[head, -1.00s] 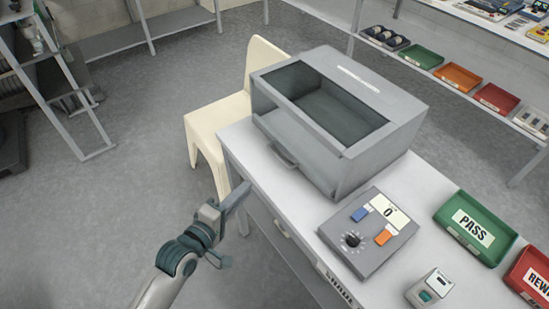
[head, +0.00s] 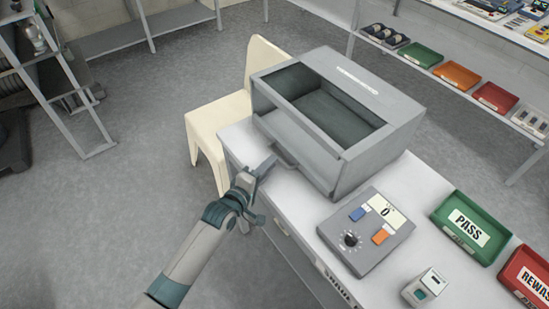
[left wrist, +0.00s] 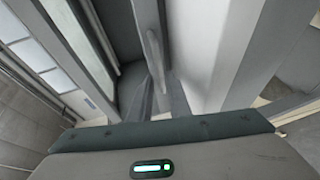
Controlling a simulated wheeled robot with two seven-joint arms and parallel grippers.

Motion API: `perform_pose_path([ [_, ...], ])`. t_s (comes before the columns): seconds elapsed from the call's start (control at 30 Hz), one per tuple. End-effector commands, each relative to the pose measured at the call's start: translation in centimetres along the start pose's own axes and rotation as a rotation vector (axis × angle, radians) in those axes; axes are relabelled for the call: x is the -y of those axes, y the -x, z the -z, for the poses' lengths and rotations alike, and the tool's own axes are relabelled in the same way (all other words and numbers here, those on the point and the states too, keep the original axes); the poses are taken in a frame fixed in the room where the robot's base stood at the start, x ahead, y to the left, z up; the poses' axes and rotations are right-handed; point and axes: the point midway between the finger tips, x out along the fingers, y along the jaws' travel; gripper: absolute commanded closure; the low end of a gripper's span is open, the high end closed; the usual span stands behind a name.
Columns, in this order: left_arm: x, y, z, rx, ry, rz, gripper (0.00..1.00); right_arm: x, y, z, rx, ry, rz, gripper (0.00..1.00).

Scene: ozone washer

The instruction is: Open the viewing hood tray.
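The tray appears closed. My left gripper (head: 267,166) is at the handle, its tips very near or touching it. In the left wrist view the handle (left wrist: 156,58) stands ahead of the palm, close to the fingers. My right gripper is out of view.
A control box (head: 367,232) with a dial and buttons sits in front of the hood. A green PASS tray (head: 447,228), a red tray (head: 513,283) and a small grey device (head: 408,290) are to the right. A cream chair (head: 208,115) stands behind the bench's left end.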

Motion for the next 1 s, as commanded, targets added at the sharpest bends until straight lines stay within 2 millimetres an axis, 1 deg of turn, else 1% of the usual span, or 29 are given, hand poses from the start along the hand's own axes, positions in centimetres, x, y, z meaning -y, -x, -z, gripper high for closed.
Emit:
perform_pose_path([
  [0.03, -0.2, -0.8, 0.0, 0.001, -0.002, 0.0, 0.83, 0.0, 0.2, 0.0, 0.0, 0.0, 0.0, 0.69],
  [0.1, -0.1, -1.6, 0.0, 0.0, -0.001, 0.001, 0.83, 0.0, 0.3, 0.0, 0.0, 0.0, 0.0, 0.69],
  [0.3, -0.1, -3.2, 0.0, 0.0, 0.0, 0.0, 0.83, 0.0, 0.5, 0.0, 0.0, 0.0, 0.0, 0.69],
  [0.43, 0.0, -3.5, 0.0, 0.0, 0.0, 0.001, 0.83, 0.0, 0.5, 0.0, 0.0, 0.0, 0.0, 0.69],
  [0.7, 0.0, -3.5, 0.0, 0.0, 0.0, 0.0, 0.83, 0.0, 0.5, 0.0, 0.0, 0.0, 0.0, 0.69],
  [0.77, 0.0, -3.5, 0.0, 0.0, 0.0, 0.001, 0.97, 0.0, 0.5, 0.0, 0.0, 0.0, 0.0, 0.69],
  [0.8, 0.0, -3.5, 0.0, 0.0, 0.0, 0.001, 1.0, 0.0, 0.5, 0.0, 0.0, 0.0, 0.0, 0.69],
  [1.0, 0.0, -3.5, 0.0, 0.0, 0.0, 0.001, 1.0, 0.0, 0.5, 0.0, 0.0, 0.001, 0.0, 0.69],
])
